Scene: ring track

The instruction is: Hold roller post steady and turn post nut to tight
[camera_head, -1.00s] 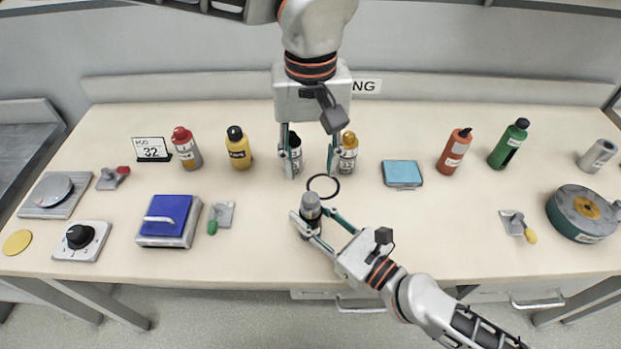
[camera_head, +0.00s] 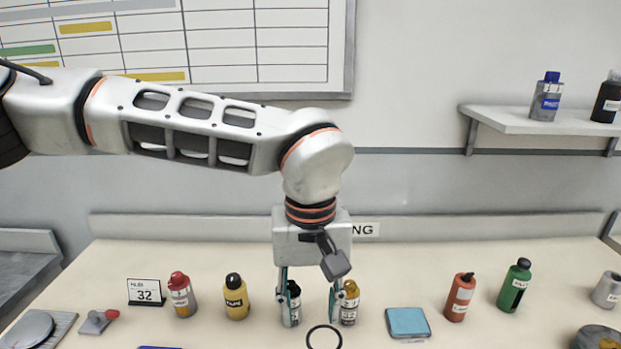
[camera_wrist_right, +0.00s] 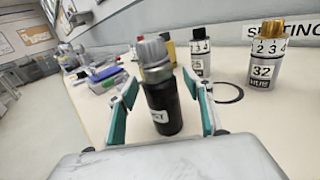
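My left gripper (camera_head: 309,295) points down with its fingers spread, hanging at a black-capped bottle (camera_head: 291,306) and a gold-capped bottle (camera_head: 349,306). In the right wrist view, a dark bottle (camera_wrist_right: 165,108) with a ridged grey cap (camera_wrist_right: 152,53) stands between the fingers of my right gripper (camera_wrist_right: 161,76). The fingers are close on both sides; I cannot tell whether they press on it. I cannot tell which part is the roller post or its nut.
A black ring (camera_head: 324,338) lies on the table in front of the left gripper. A blue pad (camera_head: 408,322) lies right of it. A yellow bottle (camera_head: 236,298) and a red-capped bottle (camera_head: 182,296) stand left. A card (camera_head: 145,292) reads 32.

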